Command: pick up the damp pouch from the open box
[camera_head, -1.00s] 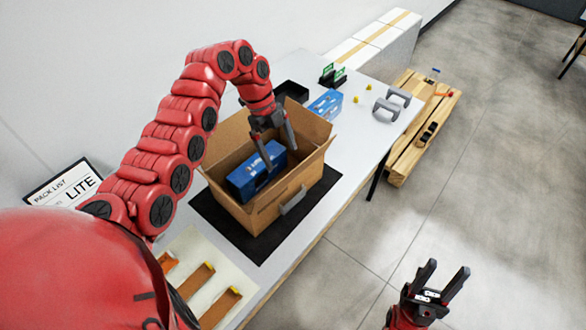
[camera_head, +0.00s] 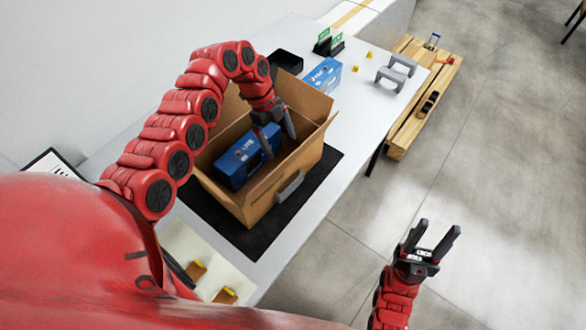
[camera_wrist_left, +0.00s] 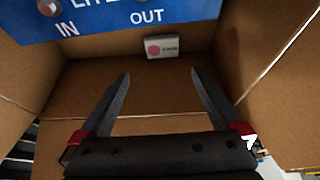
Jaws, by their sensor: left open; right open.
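The open cardboard box (camera_head: 238,205) stands on a black mat with its flaps up. A blue unit (camera_head: 246,157) lies inside it. My left gripper (camera_head: 281,147) reaches down into the box, open and empty, to the right of the blue unit. In the left wrist view, a small pale packet with a pink dot (camera_wrist_left: 162,47), likely the pouch, lies near the cardboard wall, beyond and between the open fingertips (camera_wrist_left: 160,74). The fingers are apart from it. The packet cannot be made out in the head view. My right gripper (camera_head: 440,228) is open and empty over the floor.
The blue unit's face (camera_wrist_left: 130,14) fills the top left of the wrist view. Box walls stand close on both sides. A wooden pallet (camera_head: 418,105) stands beyond.

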